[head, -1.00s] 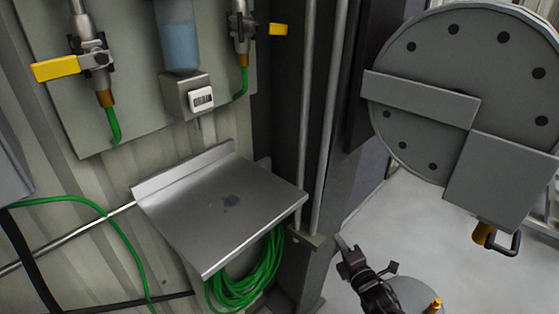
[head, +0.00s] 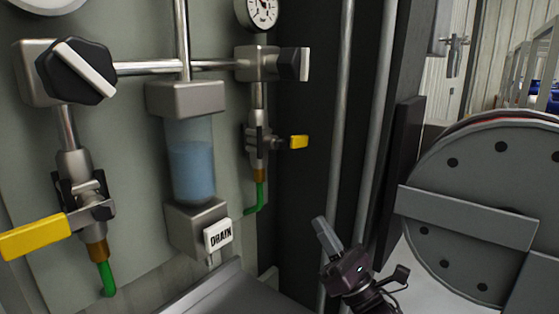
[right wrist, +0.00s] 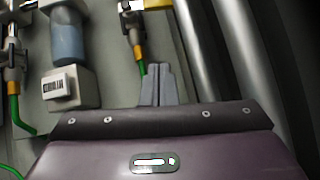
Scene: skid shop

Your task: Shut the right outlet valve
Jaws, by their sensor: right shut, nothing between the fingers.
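The right outlet valve (head: 258,140) sits on the vertical line at the right of the panel, below a black-handled valve and above a green hose. Its yellow handle (head: 299,142) sticks out to the right, across the line. In the right wrist view, the valve (right wrist: 132,20) is at the top, with its yellow handle (right wrist: 155,4) partly cut off by the frame edge. My right gripper (head: 324,234) is shut and empty, below and to the right of the valve, apart from it. Its closed fingers (right wrist: 157,70) point up toward the panel. My left gripper is not in view.
A left valve with a yellow handle (head: 35,236) and a clear cylinder of blue liquid (head: 190,165) stand left of the valve. Vertical pipes (head: 370,130) and a round grey flange (head: 470,215) are to the right. A metal shelf (head: 235,295) is below.

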